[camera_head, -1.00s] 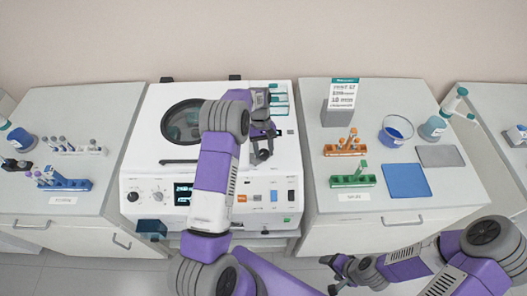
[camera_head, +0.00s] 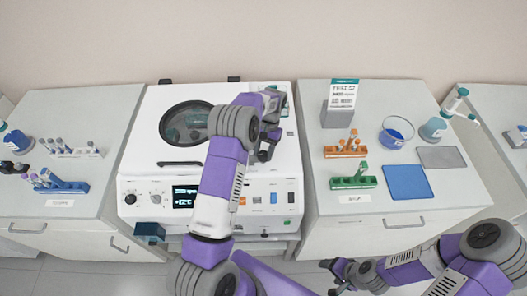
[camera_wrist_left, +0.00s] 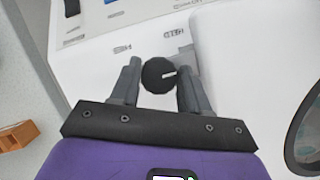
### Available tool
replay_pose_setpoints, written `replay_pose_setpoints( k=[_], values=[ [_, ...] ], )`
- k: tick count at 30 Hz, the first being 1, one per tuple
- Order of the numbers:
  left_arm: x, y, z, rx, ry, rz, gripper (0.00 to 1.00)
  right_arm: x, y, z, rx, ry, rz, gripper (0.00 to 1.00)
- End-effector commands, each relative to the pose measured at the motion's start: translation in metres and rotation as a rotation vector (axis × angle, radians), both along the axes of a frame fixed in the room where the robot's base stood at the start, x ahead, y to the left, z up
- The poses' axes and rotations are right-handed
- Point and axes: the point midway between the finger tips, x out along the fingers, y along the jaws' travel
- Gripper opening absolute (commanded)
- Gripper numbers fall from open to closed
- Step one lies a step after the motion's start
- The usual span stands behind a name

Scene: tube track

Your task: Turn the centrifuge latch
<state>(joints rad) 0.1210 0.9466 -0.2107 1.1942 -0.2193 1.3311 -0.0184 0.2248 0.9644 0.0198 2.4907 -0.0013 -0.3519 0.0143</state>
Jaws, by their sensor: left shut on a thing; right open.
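The white centrifuge (camera_head: 150,180) stands in the middle, with a round dark window (camera_head: 186,123) in its lid. Its latch is a round black knob (camera_wrist_left: 157,75) with a short white mark that points right in the left wrist view. My left gripper (camera_wrist_left: 158,88) is shut on the knob, one finger on each side. In the head view my left gripper (camera_head: 264,150) is over the right part of the centrifuge top, and my wrist hides the latch there. My right gripper (camera_head: 335,277) is open and empty, low in front of the right bench.
The right bench holds an orange rack (camera_head: 345,152), a green rack (camera_head: 353,182), a blue mat (camera_head: 406,181) and a bowl of blue liquid (camera_head: 396,133). The left bench holds a blue tube rack (camera_head: 62,186). An orange rack (camera_wrist_left: 16,136) shows in the left wrist view.

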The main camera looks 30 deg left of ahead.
Motion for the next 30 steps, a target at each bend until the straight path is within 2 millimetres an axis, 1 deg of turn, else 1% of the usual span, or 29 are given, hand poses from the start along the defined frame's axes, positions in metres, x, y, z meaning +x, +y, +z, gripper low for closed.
replay_pose_setpoints(
  k=[14,15,19,26,30],
  values=[
    [0.0008,0.0002,0.0009,0.001,-0.004,-0.014,0.15,0.0,0.0,-0.0001,0.0,0.0,0.0,0.71],
    [0.0007,0.0002,0.0008,0.0,-0.003,-0.014,0.52,0.0,0.0,-0.0001,0.0,0.0,0.0,0.71],
    [0.0006,0.0001,0.0006,0.0,-0.003,-0.013,0.71,0.0,0.0,-0.0001,0.0,0.0,0.0,0.71],
    [0.0003,0.0,0.0002,0.0,-0.001,-0.012,0.71,0.0,0.0001,-0.0002,0.0,0.0,0.0,0.71],
    [0.0036,0.0002,0.0063,0.001,-0.004,-0.012,0.71,0.0,0.0,-0.0006,0.0,0.0,0.0,0.71]
  ],
)
